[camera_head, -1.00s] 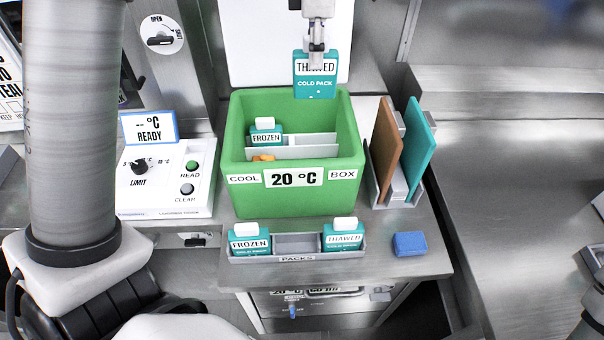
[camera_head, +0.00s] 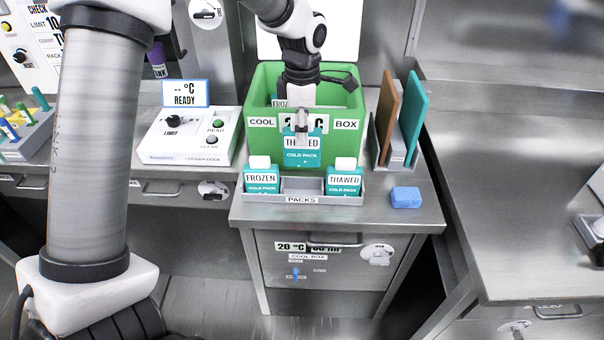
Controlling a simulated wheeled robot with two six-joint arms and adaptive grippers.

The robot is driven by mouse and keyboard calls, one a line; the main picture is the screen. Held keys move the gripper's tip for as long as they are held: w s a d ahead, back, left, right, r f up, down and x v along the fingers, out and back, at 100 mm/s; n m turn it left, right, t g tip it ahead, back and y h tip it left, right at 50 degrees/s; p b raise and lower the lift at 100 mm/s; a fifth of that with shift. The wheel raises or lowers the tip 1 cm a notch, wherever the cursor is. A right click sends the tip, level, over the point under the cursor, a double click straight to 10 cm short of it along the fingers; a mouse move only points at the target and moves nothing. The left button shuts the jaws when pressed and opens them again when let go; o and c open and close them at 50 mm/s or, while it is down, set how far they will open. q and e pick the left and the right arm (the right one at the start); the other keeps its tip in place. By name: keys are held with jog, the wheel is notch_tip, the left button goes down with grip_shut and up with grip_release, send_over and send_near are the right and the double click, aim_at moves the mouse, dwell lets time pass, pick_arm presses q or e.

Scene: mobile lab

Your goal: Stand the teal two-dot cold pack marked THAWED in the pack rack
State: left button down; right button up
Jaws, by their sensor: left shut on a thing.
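My left gripper (camera_head: 301,122) is shut on the top of a teal cold pack (camera_head: 302,156) marked THAWED. It holds the pack upright, in front of the green cool box and over the middle of the grey pack rack (camera_head: 303,200). The pack's lower edge appears just above the rack's middle slot, which shows empty. Its dots are too small to count surely. In the rack, a FROZEN pack (camera_head: 261,177) stands at the left and another THAWED pack (camera_head: 344,179) at the right. My right gripper is not in view.
The green cool box (camera_head: 352,104) stands behind the rack, with a FROZEN pack partly visible inside. The logger dock (camera_head: 190,140) is to the left. Brown (camera_head: 386,120) and teal boards (camera_head: 413,118) stand upright at the right. A blue block (camera_head: 406,197) lies right of the rack.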

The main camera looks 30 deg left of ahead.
aim_at(302, 167)
pick_arm(q)
notch_tip(302, 167, down, 11)
jog(key=shift+r, duration=0.2)
jog(key=shift+f, duration=0.1)
jog(key=c, duration=0.9)
grip_release()
notch_tip(302, 167, up, 12)
jog(key=shift+r, duration=0.1)
